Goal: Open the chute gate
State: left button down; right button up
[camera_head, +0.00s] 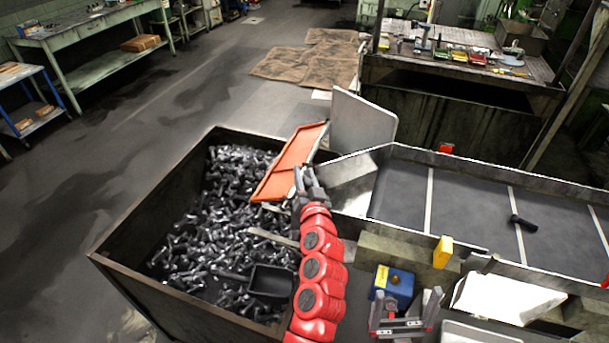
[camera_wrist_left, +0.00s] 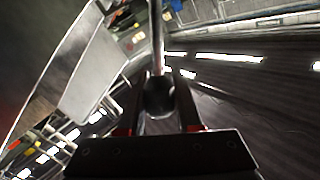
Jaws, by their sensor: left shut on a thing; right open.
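An orange panel (camera_head: 290,162), which looks like the chute gate, stands tilted at the chute mouth, over the bin's right side. The metal chute (camera_head: 350,185) leads from the conveyor towards the bin. My left gripper (camera_head: 306,178) is at the panel's right edge, at the chute mouth. In the left wrist view its fingers (camera_wrist_left: 158,105) are shut on a dark rounded handle (camera_wrist_left: 158,96) at the end of a thin rod. How the handle joins the gate is hidden. My right gripper (camera_head: 402,312) is open and empty at the bottom, beside the blue box.
A large bin (camera_head: 125,240) full of dark bolts holds a black scoop (camera_head: 270,282). A grey plate (camera_head: 362,122) stands upright behind the chute. The conveyor (camera_head: 460,205) carries one dark bolt (camera_head: 523,223). A blue box (camera_head: 392,287) and yellow block (camera_head: 443,251) are near the right gripper.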

pick_arm(q)
jog(key=shift+s+d+f+m+t+b, duration=0.25)
jog(key=shift+d+f+m+b, duration=0.4)
jog(key=shift+b, duration=1.8)
jog(key=shift+d+f+b, duration=0.1)
jog(key=shift+d+b, duration=0.15)
jog(key=shift+b, duration=0.25)
jog(key=c, duration=1)
grip_release()
jog(key=o, duration=0.4)
jog(key=shift+r, duration=0.2)
